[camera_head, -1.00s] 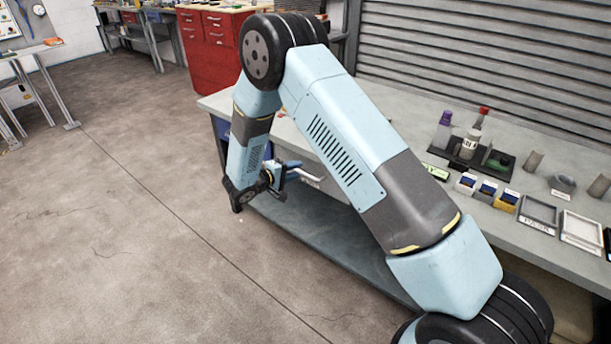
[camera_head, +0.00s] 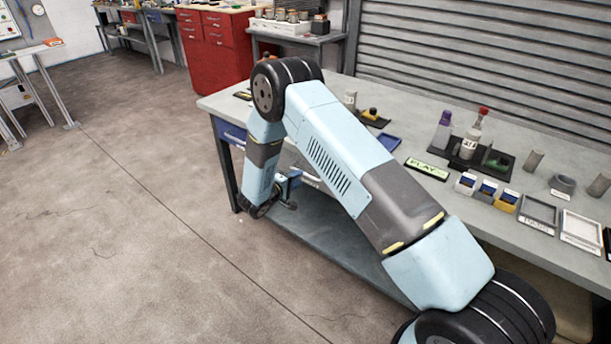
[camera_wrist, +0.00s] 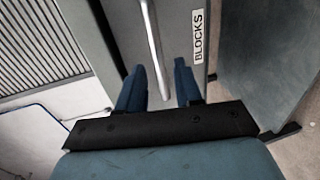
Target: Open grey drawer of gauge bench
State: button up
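The grey drawer (camera_wrist: 177,30) shows in the wrist view as a grey front with a white label reading BLOCKS (camera_wrist: 198,37). A pale bar handle (camera_wrist: 152,40) runs down it. My gripper (camera_wrist: 160,66) has its two blue fingers apart, one on each side of the handle's lower end, with a gap visible on both sides. In the head view my gripper (camera_head: 288,184) is at the bench's front, below the top, and my arm hides most of the drawer. The gauge bench (camera_head: 400,150) has a grey top; whether the drawer is out cannot be told.
A blue drawer (camera_head: 229,133) is at the bench's left end. A lower shelf (camera_head: 320,240) lies under the top. Bottles, small bins and trays stand on the top. The floor (camera_head: 130,220) before the bench is clear. A red cabinet (camera_head: 213,45) stands behind.

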jog(key=shift+x, duration=2.6)
jog(key=shift+s, duration=0.1)
grip_shut()
